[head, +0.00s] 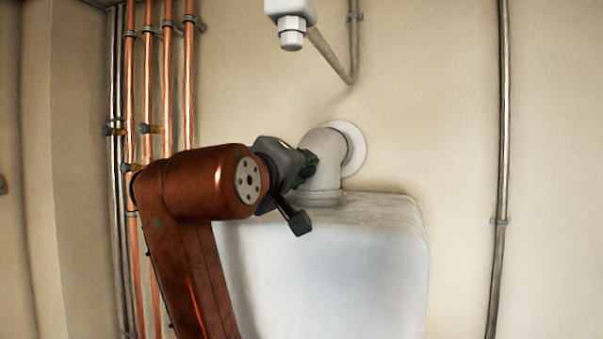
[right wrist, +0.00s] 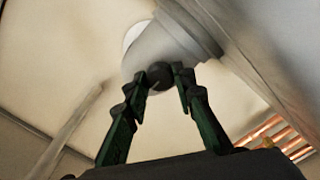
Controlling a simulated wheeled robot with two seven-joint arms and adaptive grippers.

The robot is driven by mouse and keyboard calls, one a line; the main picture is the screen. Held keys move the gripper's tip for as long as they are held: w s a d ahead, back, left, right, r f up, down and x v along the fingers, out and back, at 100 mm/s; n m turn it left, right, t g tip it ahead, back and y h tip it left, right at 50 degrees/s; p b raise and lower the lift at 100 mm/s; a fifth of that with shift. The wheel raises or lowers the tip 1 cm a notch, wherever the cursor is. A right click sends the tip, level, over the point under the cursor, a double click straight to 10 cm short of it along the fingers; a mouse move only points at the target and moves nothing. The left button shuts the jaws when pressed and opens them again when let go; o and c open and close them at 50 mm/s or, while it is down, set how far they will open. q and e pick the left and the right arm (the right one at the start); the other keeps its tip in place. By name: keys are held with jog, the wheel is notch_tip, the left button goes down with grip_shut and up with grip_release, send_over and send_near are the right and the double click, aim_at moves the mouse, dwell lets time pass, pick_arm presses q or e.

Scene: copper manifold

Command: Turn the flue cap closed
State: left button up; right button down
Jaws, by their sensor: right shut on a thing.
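A white flue elbow (head: 326,160) rises from the top of the white boiler and bends back into a round wall plate. The elbow also shows in the right wrist view (right wrist: 175,45). A dark round knob (right wrist: 159,75), which looks like the flue cap's handle, sits against the elbow. My right gripper (head: 308,168) is at the left side of the elbow. In the right wrist view its green fingers (right wrist: 157,84) are shut on the dark knob, one on each side. The knob is hidden behind my gripper in the head view. My left gripper is not in view.
The white boiler (head: 330,275) stands under the elbow. Copper pipes (head: 148,80) with valves run up the left wall. A grey pipe (head: 503,130) runs up the right. A white fitting (head: 291,30) hangs above. The space right of the elbow is clear.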

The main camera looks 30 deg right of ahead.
dwell(0.3)
jog(key=c, duration=2.1)
grip_release()
jog(key=o, duration=0.5)
jog(key=shift+w+d, duration=0.15)
jog(key=shift+s+a, duration=0.2)
jog(key=shift+a, duration=0.05)
jog(key=v, duration=1.1)
jog(key=shift+s+a, duration=0.25)
